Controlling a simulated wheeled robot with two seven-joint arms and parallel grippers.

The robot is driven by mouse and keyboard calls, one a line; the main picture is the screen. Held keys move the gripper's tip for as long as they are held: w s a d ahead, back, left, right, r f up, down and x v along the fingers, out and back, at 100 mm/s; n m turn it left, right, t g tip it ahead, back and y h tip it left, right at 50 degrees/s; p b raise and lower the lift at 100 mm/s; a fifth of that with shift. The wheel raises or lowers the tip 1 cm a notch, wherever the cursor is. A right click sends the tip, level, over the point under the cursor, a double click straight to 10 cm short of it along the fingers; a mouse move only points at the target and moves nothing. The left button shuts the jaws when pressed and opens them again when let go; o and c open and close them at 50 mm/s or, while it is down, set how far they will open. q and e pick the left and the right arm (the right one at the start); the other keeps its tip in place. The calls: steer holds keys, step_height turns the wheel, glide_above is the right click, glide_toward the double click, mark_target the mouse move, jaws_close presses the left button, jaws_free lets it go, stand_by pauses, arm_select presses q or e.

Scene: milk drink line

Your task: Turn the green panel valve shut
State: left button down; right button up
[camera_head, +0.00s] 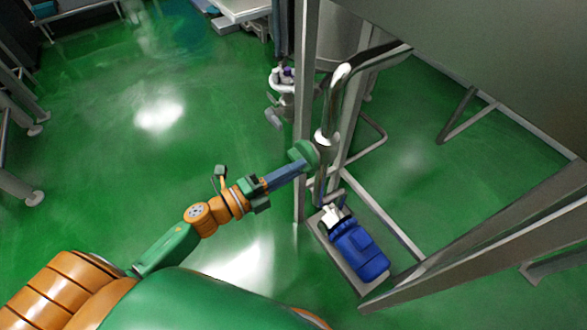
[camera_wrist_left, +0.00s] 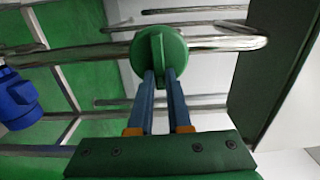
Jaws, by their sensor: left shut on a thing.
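The green panel valve (camera_head: 303,152) is a round green knob on the shiny steel pipe (camera_head: 328,133) beside an upright steel post. In the left wrist view the valve (camera_wrist_left: 150,58) shows as a green disc with a raised bar across its middle. My left gripper (camera_head: 294,167) reaches it from the left, its long blue fingers stretched out. In the left wrist view the fingers (camera_wrist_left: 161,76) are close together, their tips on the valve's bar, shut on it. The tips are partly hidden against the valve. My right gripper is in neither view.
A blue motor pump (camera_head: 358,250) stands on a base plate below the pipe. Steel frame posts (camera_head: 301,60) and a slanting beam (camera_head: 490,250) bound the right side. A large grey panel (camera_head: 500,50) hangs at the upper right. The green floor (camera_head: 130,150) at left is open.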

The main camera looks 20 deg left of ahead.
arm_select(q)
steer(key=shift+f, duration=0.1)
stand_by(0.5)
steer(key=c, duration=0.9)
jaws_free()
steer(key=shift+o, duration=0.2)
steer(key=v, duration=0.7)
steer(key=shift+b, duration=0.35)
steer(key=shift+s+a, duration=0.1)
